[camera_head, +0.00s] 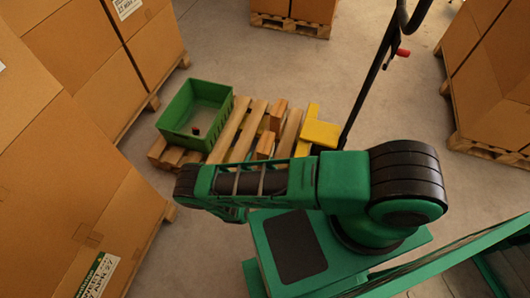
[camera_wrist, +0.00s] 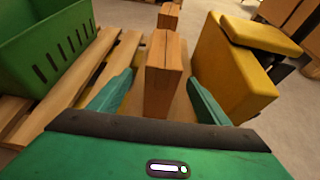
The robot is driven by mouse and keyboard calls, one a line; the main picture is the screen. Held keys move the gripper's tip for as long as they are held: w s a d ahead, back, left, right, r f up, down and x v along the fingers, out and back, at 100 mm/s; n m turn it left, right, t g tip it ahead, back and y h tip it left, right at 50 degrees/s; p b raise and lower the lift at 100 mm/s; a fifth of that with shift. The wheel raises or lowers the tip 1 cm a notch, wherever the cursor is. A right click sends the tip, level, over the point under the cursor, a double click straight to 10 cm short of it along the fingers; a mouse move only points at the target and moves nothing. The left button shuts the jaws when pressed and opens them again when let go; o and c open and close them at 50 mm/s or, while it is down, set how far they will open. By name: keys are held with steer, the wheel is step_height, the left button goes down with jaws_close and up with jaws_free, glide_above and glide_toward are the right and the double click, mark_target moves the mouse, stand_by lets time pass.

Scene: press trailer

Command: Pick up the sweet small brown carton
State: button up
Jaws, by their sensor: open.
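A small brown carton (camera_wrist: 163,78) stands upright in the middle of the wrist view, in line with the gap between the fingers of my gripper (camera_wrist: 157,92). Gaps show on both sides of it, so the fingers look apart from it; its depth relative to the fingertips is hard to tell. A second small brown carton (camera_wrist: 169,16) stands behind it. In the head view the near carton (camera_head: 265,145) and the far carton (camera_head: 278,113) stand on the wooden pallet (camera_head: 230,128). My gripper (camera_head: 234,215) is partly hidden under my arm there.
A green crate (camera_head: 178,110) with a small dark red item (camera_head: 196,130) stands left of the cartons. The yellow pallet jack part (camera_wrist: 235,72) stands close on the right. Large cardboard boxes (camera_head: 80,65) are stacked at left. Bare floor (camera_head: 390,110) lies right of the jack.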

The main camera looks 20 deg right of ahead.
mark_target(263, 156)
steer(key=x, duration=0.5)
steer(key=shift+d, duration=0.4)
steer(key=shift+x, duration=2.8)
steer(key=shift+w+a, duration=0.1)
steer(key=shift+a, duration=0.05)
steer(key=c, duration=1.8)
steer(key=shift+r, duration=0.15)
